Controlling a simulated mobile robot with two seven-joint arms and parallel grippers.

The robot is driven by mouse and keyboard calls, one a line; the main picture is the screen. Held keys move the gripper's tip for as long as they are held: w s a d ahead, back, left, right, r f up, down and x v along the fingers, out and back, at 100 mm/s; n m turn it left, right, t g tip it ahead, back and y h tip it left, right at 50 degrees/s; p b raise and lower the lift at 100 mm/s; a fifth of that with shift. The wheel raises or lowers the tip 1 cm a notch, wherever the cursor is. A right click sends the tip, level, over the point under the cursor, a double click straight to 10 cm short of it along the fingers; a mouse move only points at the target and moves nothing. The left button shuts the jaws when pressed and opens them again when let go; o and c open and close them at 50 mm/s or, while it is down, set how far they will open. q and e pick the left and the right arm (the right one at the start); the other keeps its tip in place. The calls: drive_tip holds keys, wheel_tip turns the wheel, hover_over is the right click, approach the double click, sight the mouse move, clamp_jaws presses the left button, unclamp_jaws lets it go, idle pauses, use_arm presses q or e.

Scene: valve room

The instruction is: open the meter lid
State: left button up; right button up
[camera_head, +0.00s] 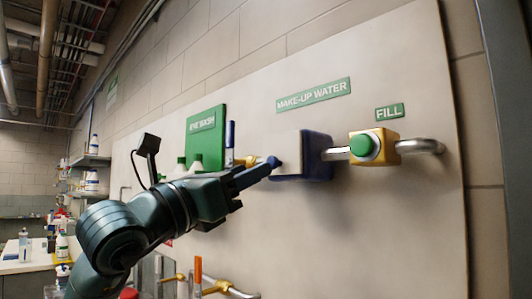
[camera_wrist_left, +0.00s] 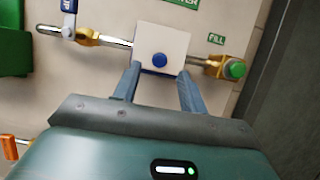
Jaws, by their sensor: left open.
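The meter (camera_head: 317,157) is a dark blue box on the pipe under the MAKE-UP WATER sign. Its lid (camera_head: 290,148) is a pale square front that looks shut. In the left wrist view the lid (camera_wrist_left: 175,40) faces me, with a round blue knob (camera_wrist_left: 160,60) near its lower edge. My left gripper (camera_head: 258,172) reaches in from the lower left, in front of the lid. In the left wrist view my left gripper (camera_wrist_left: 160,71) is open, one finger on each side below the knob. Whether the fingers touch the lid is unclear. My right gripper is not in view.
A yellow valve with a green FILL button (camera_head: 361,145) sits right of the meter. A blue-handled valve (camera_head: 230,135) and green EYE WASH unit (camera_head: 207,145) are left. An orange-handled valve (camera_head: 198,270) is below. The panel (camera_head: 390,230) is bare at lower right.

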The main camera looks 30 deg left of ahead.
sight(276, 153)
use_arm(q)
drive_tip(key=p+x, duration=0.1)
drive_tip(key=x, duration=0.4)
drive_tip(key=shift+w, duration=0.1)
clamp_jaws()
idle(0.3)
